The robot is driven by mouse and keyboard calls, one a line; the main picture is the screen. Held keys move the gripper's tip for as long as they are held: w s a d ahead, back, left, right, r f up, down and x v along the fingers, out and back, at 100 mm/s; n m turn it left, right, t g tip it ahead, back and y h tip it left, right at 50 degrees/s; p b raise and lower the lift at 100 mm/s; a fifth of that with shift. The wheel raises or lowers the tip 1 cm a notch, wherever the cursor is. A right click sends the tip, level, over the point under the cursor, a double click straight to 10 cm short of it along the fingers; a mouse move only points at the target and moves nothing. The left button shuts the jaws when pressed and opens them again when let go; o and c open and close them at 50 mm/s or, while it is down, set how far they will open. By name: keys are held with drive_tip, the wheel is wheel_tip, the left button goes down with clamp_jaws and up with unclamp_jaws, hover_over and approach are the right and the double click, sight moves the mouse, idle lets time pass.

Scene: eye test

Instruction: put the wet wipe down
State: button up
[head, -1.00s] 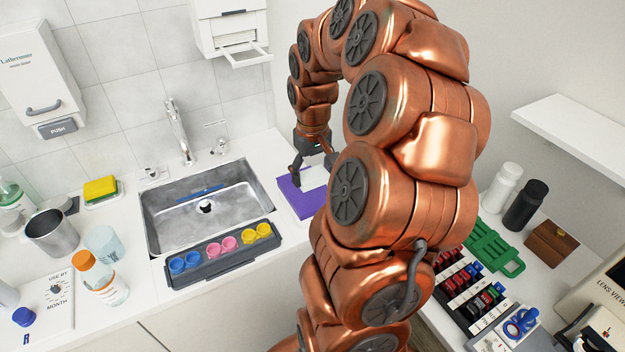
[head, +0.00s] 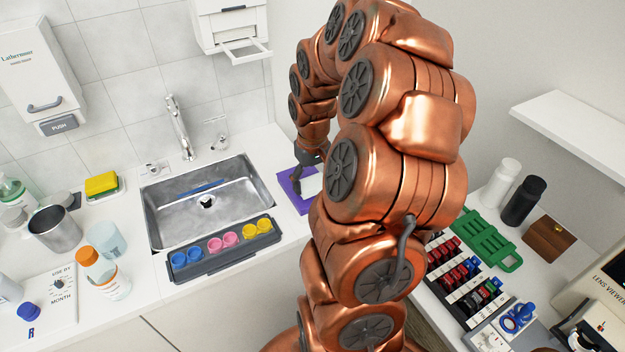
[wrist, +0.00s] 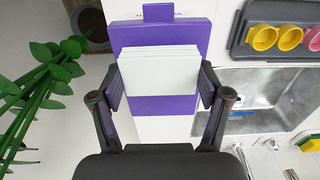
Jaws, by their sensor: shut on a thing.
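The wet wipe (wrist: 158,74) is a white folded stack of thin layers. In the wrist view it sits between the two fingers of my gripper (wrist: 161,84), which is shut on it from both sides. A purple mat (wrist: 158,33) with a tab lies under it; I cannot tell whether the wipe touches the mat. In the head view my gripper (head: 308,178) is low over the purple mat (head: 287,188), right of the sink. The wipe (head: 312,185) shows there only in part, with my arm hiding the rest.
The steel sink (head: 165,215) is left of the mat, with a dark tray (head: 215,262) of coloured cups along its front edge. A green-leaved plant (wrist: 40,85) shows at the left in the wrist view. A green rack (head: 490,245) stands at the right.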

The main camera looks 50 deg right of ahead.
sight(312, 181)
drive_tip(key=shift+f, duration=0.3)
drive_tip(key=o, duration=0.8)
drive_tip(key=shift+r, duration=0.1)
drive_tip(key=shift+r+p, duration=0.5)
drive_tip(key=shift+r, duration=0.05)
wheel_tip(312, 181, up, 12)
drive_tip(key=b, duration=0.4)
